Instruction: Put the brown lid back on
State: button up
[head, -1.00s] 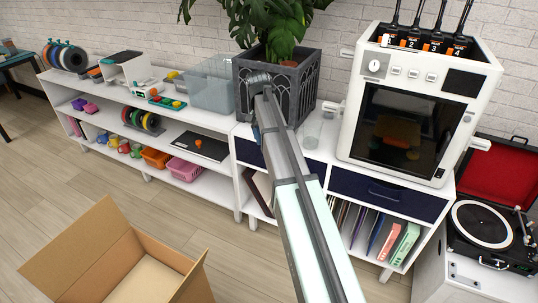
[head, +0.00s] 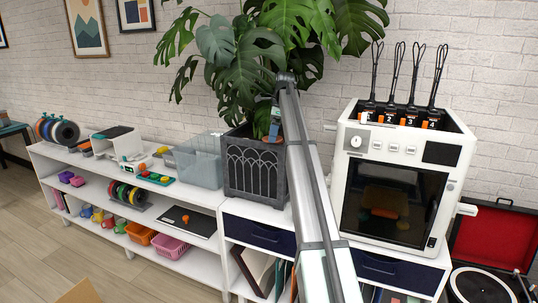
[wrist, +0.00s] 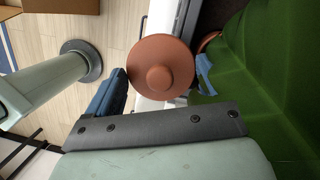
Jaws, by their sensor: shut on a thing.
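The brown lid (wrist: 160,68), round with a central knob, is between the blue fingers of my gripper (wrist: 157,84) in the wrist view. The gripper is shut on it. No open container that clearly matches the lid is visible.
The large green plant (head: 270,50) crowds the space around my gripper. A clear bin (head: 199,163) stands left of the planter, and a white boxy machine (head: 400,180) stands to the right. An open cardboard box (wrist: 55,5) is on the floor.

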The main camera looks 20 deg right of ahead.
jog(key=w+d+r+m, duration=0.1)
jog(key=w+d+r, duration=0.3)
jog(key=w, duration=0.3)
jog(key=d+x, duration=0.1)
jog(key=x, duration=0.5)
jog(key=shift+s+d+f+t, duration=0.15)
jog(key=shift+d+f+t, duration=0.1)
jog(key=shift+f+t, duration=0.2)
jog(key=shift+f, duration=0.3)
dwell(2.1)
jog(key=o, duration=0.8)
jog(key=shift+s, duration=0.1)
jog(key=shift+c, duration=0.9)
jog(key=shift+o, duration=0.9)
jog(key=shift+f, duration=0.1)
notch_tip(320, 180, up, 7)
